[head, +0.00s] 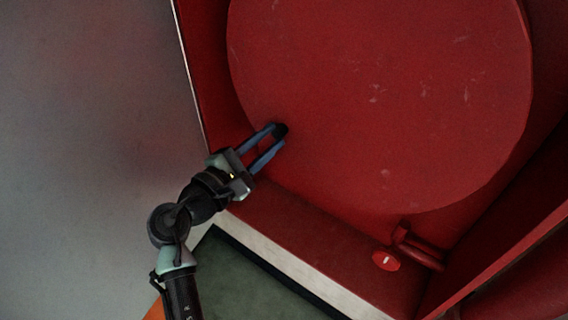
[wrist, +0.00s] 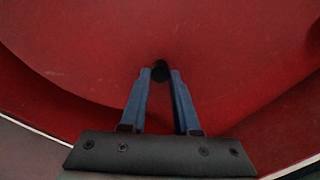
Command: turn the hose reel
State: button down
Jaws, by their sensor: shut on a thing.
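The hose reel (head: 390,90) is a large round red disc with scuff marks, set inside a red cabinet. It also fills much of the wrist view (wrist: 80,50). A small black knob (head: 281,129) sits near the reel's lower left edge; it also shows in the wrist view (wrist: 160,70). My gripper (head: 278,135) reaches in from the lower left. Its two blue fingers are shut on the black knob, one on each side, as the wrist view (wrist: 160,76) shows. The fingertips partly hide the knob.
The red cabinet (head: 320,235) surrounds the reel, with its left wall close beside my gripper. A red valve or pipe fitting (head: 418,248) with a round red cap (head: 386,260) stands at the lower right. A grey wall (head: 90,100) lies to the left.

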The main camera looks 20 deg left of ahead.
jog(key=a+r+m, duration=0.1)
jog(key=r+m, duration=0.1)
jog(key=a+r+m+b, duration=0.1)
jog(key=a+r+m, duration=0.1)
jog(key=r, duration=0.1)
jog(key=a+r+m+b, duration=0.1)
jog(key=r+m, duration=0.1)
jog(key=shift+w+a+r, duration=0.15)
jog(key=shift+w+r, duration=0.2)
jog(key=shift+w, duration=0.05)
notch_tip(320, 180, up, 7)
jog(key=m+b, duration=0.1)
jog(key=m, duration=0.5)
jog(key=shift+r, duration=0.1)
jog(key=d+r+m, duration=0.1)
jog(key=r+m, duration=0.1)
jog(key=d+r+m+b, duration=0.1)
jog(key=d+r+m, duration=0.2)
jog(key=r+m, duration=0.1)
jog(key=r, duration=0.1)
jog(key=shift+s+d, duration=0.2)
jog(key=shift+s, duration=0.2)
jog(key=s+d+r+m+b, duration=0.1)
jog(key=d+r+m+b, duration=0.1)
jog(key=d+r+m, duration=0.2)
jog(key=shift+s+d+m, duration=0.35)
jog(key=shift+d+m, duration=1.55)
jog(key=shift+d, duration=0.5)
